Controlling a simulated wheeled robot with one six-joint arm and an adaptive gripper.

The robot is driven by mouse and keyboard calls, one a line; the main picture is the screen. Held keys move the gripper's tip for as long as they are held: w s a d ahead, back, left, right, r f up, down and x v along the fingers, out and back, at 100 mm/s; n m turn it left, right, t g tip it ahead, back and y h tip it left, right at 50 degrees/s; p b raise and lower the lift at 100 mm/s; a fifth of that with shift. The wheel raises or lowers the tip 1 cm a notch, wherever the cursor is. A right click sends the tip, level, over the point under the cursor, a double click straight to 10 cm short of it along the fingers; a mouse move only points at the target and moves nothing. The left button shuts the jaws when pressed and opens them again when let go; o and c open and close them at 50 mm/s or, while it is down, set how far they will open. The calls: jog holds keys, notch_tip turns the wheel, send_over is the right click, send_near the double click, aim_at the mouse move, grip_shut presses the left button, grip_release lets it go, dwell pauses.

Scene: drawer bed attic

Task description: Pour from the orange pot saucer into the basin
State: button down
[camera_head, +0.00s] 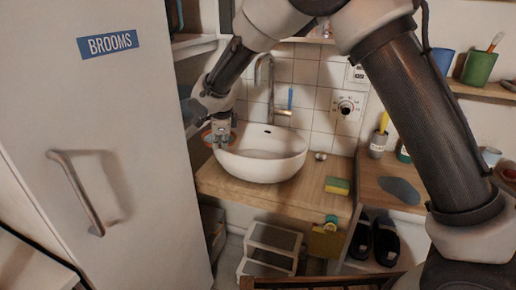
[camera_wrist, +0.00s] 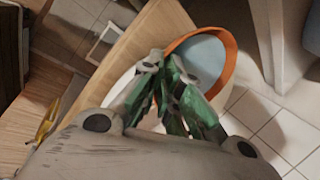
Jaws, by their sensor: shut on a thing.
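The orange pot saucer (camera_head: 207,137) is at the left edge of the white basin (camera_head: 262,158), partly hidden by my gripper. In the wrist view the saucer (camera_wrist: 233,52) shows an orange rim around a blue-grey inside. My gripper (camera_head: 221,138) is shut on the saucer's near rim and holds it beside the basin. In the wrist view the fingers of my gripper (camera_wrist: 168,68) cover part of the rim. I cannot tell exactly how far the saucer tilts. A white piece of the basin (camera_wrist: 122,88) shows behind the fingers.
The faucet (camera_head: 264,75) rises behind the basin. A yellow-green sponge (camera_head: 337,186) lies on the wooden counter (camera_head: 285,198) at right. A tall white broom cupboard (camera_head: 125,190) stands close on the left. A step stool (camera_head: 270,245) and dark shoes (camera_head: 375,238) are below.

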jog(key=shift+w+d+r+y, duration=0.2)
jog(key=shift+d+r+y, duration=0.1)
jog(key=shift+d+y, duration=0.15)
jog(key=shift+w+d+f+y, duration=0.1)
jog(key=shift+w+d+y, duration=0.05)
jog(key=shift+d+y, duration=0.35)
jog(key=shift+w+d+f+m+g+y+p, duration=0.3)
jog(key=shift+d+y, duration=0.4)
jog(key=shift+d, duration=0.2)
jog(key=shift+w+d+f+m+g+y+p, duration=0.15)
jog(key=shift+w+d+f+y+p, duration=0.15)
jog(key=shift+d+y, duration=0.5)
jog(key=shift+w+d+f+m+g+y+p, duration=0.3)
jog(key=shift+d+y, duration=0.25)
jog(key=shift+d, duration=0.45)
dwell(1.1)
jog(key=shift+w+d+r+y+p, duration=0.1)
jog(key=shift+d+r+y+p, duration=0.3)
jog(key=shift+d+y, duration=0.3)
dwell(0.6)
jog(key=shift+d+r+m+g+y, duration=0.25)
jog(key=shift+r+y, duration=0.05)
jog(key=shift+y, duration=0.4)
dwell(0.7)
